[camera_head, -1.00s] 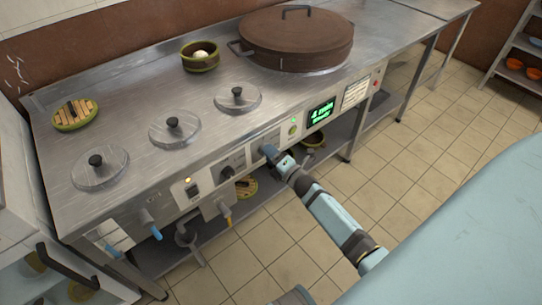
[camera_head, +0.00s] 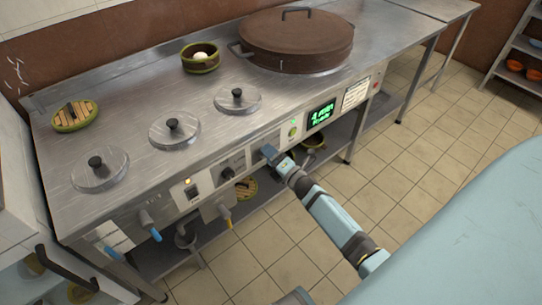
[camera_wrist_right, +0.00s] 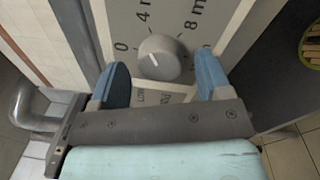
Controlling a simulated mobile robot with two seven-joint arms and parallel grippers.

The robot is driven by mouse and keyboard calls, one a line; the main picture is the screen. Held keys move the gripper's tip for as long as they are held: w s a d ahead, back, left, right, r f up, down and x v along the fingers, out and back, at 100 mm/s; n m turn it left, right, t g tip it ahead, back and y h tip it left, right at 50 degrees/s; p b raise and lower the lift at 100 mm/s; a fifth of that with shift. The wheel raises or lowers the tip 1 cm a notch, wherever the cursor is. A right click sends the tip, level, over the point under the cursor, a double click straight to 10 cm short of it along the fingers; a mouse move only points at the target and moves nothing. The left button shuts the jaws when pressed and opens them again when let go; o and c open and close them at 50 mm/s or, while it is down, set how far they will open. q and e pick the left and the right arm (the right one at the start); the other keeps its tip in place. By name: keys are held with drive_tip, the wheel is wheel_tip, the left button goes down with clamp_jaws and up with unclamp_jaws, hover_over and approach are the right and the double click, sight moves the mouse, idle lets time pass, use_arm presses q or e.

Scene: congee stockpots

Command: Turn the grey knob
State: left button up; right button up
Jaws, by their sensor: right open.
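The grey knob (camera_wrist_right: 158,58) is on a light dial plate (camera_wrist_right: 205,18) marked 0, 4 and 8 in the right wrist view. My right gripper (camera_wrist_right: 161,64) is open, with one blue finger on each side of the knob and gaps showing between fingers and knob. In the head view my right gripper (camera_head: 269,152) is at the front panel of the stove counter (camera_head: 130,120), and it hides the knob there. A green display (camera_head: 321,113) is lit to its right. My left gripper is not in view.
A black knob (camera_head: 228,173) and a lit switch (camera_head: 191,190) are left of the gripper on the panel. Taps with blue (camera_head: 156,235) and orange handles project below. Several lids and a big brown-lidded pot (camera_head: 296,40) are on top. Tiled floor in front is open.

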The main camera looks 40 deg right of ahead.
drive_tip(key=shift+s, duration=0.1)
use_arm(q)
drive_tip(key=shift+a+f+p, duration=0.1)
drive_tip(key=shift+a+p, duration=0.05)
drive_tip(key=shift+p, duration=0.55)
use_arm(e)
drive_tip(key=s+d, duration=0.1)
drive_tip(key=s, duration=1.2)
drive_tip(key=shift+s+d+f, duration=0.25)
drive_tip(key=shift+d+f, duration=0.05)
drive_tip(key=shift+f, duration=0.1)
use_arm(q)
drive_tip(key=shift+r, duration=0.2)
